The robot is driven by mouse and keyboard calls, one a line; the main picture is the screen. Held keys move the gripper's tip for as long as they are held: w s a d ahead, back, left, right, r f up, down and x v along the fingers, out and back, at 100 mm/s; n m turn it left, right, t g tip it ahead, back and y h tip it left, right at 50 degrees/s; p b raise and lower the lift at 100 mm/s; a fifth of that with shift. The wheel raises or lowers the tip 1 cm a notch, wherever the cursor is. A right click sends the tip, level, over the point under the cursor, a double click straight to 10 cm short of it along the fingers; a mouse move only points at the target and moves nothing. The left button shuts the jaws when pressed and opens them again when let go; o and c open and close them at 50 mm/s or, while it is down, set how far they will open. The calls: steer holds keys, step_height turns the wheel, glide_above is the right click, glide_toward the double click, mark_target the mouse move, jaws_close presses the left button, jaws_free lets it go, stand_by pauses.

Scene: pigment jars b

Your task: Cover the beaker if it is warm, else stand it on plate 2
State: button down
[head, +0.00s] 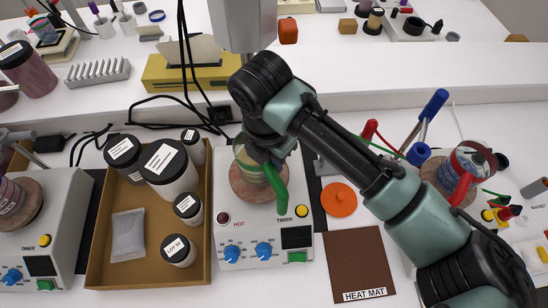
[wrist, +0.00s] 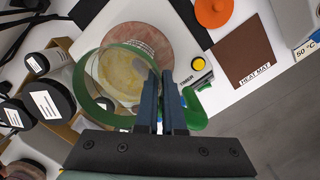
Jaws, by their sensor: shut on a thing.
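The beaker (head: 249,166) is clear glass with a green rim and handle. It is at the middle hot plate's round brown top (head: 243,189); I cannot tell whether it touches it. In the wrist view the beaker (wrist: 122,75) holds something pale yellow. My gripper (head: 262,160) is shut on its handle side, the fingers (wrist: 165,95) between ring and green handle. The hot plate has a red lamp (head: 223,218) marked HOT; I cannot tell whether it is lit. Its display is dark. An orange lid (head: 338,199) lies to the right. No plate number is readable.
A brown heat mat (head: 360,262) lies right of the hot plate. A cardboard tray (head: 95,275) of dark-lidded jars is at left, with another hot plate (head: 60,215) beyond. At right, a red-handled beaker (head: 470,160) and pens stand near my arm.

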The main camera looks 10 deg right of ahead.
steer(key=shift+f+b, duration=0.45)
steer(key=shift+f, duration=0.1)
steer(key=c, duration=0.9)
jaws_free()
steer(key=shift+c, duration=0.2)
steer(key=shift+r, duration=0.1)
